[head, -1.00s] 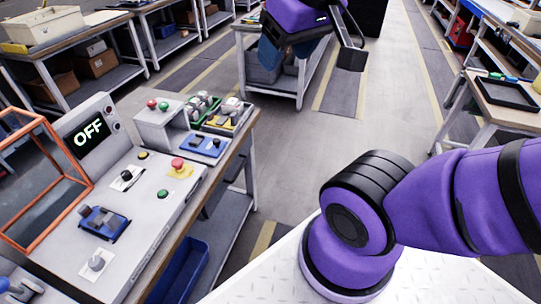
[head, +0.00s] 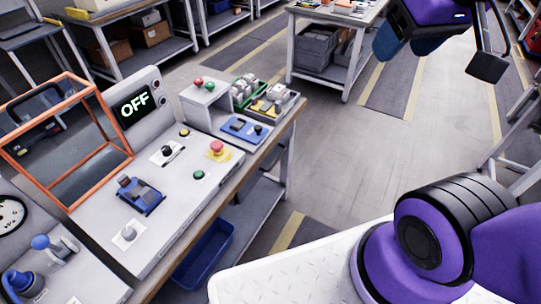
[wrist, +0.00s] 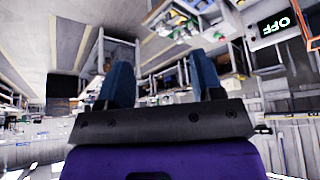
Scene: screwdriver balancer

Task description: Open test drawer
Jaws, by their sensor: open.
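The test bench console (head: 172,190) stands at the left in the head view, with a display (head: 136,105) reading OFF, knobs and buttons. I cannot make out a drawer front or handle for certain in either view. My gripper (head: 408,46) is high at the upper right of the head view, well away from the console. In the wrist view my gripper (wrist: 160,63) shows two blue fingers spread apart with nothing between them. The console's OFF display also shows at the upper right of the wrist view (wrist: 277,24).
An orange-framed clear cover (head: 118,135) stands on the console's left side. A blue bin (head: 205,252) sits on the shelf below the bench. A cart with grey crates (head: 318,53) stands farther back.

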